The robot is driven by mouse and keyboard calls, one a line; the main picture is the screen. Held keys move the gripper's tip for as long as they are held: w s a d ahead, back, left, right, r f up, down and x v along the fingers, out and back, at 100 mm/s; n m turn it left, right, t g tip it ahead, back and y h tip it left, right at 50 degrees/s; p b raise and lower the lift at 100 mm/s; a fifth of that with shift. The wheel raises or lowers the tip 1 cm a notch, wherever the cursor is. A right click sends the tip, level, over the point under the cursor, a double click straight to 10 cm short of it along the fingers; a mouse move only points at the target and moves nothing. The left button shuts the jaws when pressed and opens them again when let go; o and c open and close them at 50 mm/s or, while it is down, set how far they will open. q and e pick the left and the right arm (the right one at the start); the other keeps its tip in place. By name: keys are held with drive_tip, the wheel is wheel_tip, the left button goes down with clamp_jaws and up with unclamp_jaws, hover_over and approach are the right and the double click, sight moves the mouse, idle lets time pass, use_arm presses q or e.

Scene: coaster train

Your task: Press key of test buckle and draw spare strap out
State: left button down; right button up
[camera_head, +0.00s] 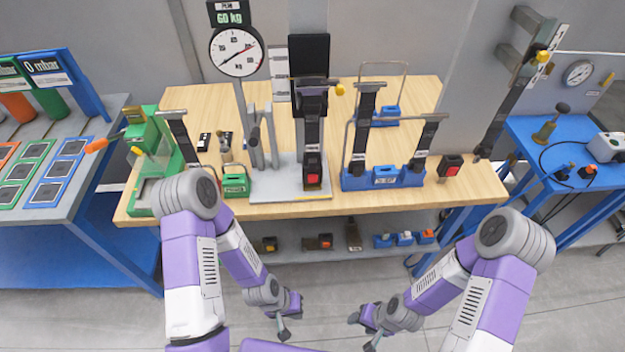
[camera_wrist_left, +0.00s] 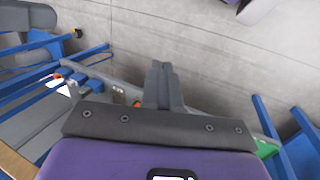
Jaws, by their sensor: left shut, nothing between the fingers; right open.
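A black buckle with a red key (camera_head: 312,178) stands on the grey test stand (camera_head: 265,184) at mid-bench. A dark strap (camera_head: 312,125) runs upward from it; I cannot tell how deep its tongue sits. Dark straps with metal ends stand in a blue holder (camera_head: 383,182) to the right; which one is the spare is unclear. My left gripper (camera_head: 284,331) is shut and empty, low in front of the bench; its closed fingers (camera_wrist_left: 163,85) show in the left wrist view. My right gripper (camera_head: 361,331) is open and empty, also low, away from bench and buckle.
Another red-key buckle (camera_head: 451,165) sits at the wooden bench's right end. A dial gauge (camera_head: 237,52) stands behind the test stand. A green holder (camera_head: 235,186) and green fixture (camera_head: 148,150) are left. A lower shelf (camera_head: 335,238) carries small parts. Open floor surrounds both grippers.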

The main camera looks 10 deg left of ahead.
sight(313, 178)
idle(0.6)
use_arm(q)
drive_tip(key=w+r+m+t+b, duration=0.3)
drive_tip(key=w+m+b, duration=0.15)
drive_tip(key=w, duration=0.35)
drive_tip(key=w+r+m+t+b, duration=0.35)
drive_tip(key=w+b, duration=0.25)
drive_tip(key=w, duration=0.2)
drive_tip(key=w+d+r+m+t+h+b, duration=0.1)
drive_tip(key=w+r+m+t+h+b, duration=0.1)
drive_tip(key=r+m, duration=0.4)
drive_tip(key=w+d+r+m+t+h+b, duration=0.1)
drive_tip(key=w+r+m+t+b, duration=0.1)
drive_tip(key=r+m+t+b, duration=0.2)
wheel_tip(313, 178, up, 4)
drive_tip(key=m+b, duration=0.2)
drive_tip(key=b, duration=0.1)
drive_tip(key=shift+w+r+h, duration=0.15)
drive_tip(key=shift+h, duration=0.25)
drive_tip(key=shift+w+a+p, duration=0.35)
drive_tip(key=shift+w+p, duration=0.2)
drive_tip(key=shift+w, duration=0.9)
drive_tip(key=shift+w+a+p, duration=0.4)
drive_tip(key=shift+w+p, duration=0.1)
drive_tip(key=shift+w, duration=0.9)
drive_tip(key=shift+w+a+p, duration=0.35)
drive_tip(key=shift+w+p, duration=0.2)
drive_tip(key=shift+w, duration=0.9)
